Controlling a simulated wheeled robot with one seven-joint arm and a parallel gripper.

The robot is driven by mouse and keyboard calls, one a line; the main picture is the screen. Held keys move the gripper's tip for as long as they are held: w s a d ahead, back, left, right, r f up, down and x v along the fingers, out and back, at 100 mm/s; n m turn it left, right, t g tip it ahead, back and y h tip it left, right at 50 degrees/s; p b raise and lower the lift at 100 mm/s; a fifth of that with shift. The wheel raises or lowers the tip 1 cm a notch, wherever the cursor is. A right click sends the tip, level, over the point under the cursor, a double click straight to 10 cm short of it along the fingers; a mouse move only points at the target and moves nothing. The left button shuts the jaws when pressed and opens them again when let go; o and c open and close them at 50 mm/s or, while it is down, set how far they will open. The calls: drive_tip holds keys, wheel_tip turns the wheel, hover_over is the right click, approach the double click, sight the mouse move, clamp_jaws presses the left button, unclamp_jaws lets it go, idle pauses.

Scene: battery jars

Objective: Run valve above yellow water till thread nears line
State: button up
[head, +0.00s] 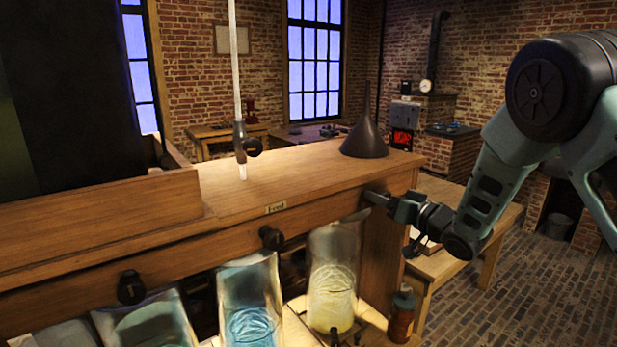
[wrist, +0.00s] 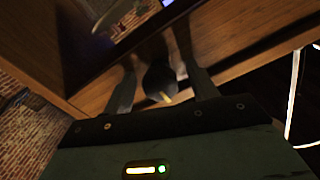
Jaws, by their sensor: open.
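The glass jar of yellow water (head: 331,262) stands under the wooden bench, the rightmost of the jars. My gripper (head: 376,198) is at the bench's front face, above and right of this jar. In the wrist view, my gripper (wrist: 161,76) is open, with one finger on each side of a dark round valve knob (wrist: 158,82) that has a small yellow mark. I cannot tell whether the fingers touch it. In the head view my gripper hides this knob.
Blue (head: 250,300) and greenish (head: 150,322) jars stand to the left, with black knobs (head: 271,237) and (head: 131,287) on the bench face. A dark funnel (head: 364,137) and a thin vertical tube (head: 234,60) are on top. A brown bottle (head: 402,318) stands right of the yellow jar.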

drive_tip(key=c, duration=1)
drive_tip(key=shift+f+n+b, duration=0.25)
drive_tip(key=shift+n+b, duration=0.45)
drive_tip(key=shift+b, duration=0.45)
drive_tip(key=n+b, duration=0.3)
drive_tip(key=shift+b, duration=0.4)
drive_tip(key=shift+n+b, duration=0.85)
drive_tip(key=shift+n, duration=0.15)
drive_tip(key=shift+r+n, duration=0.2)
drive_tip(key=shift+n, duration=0.1)
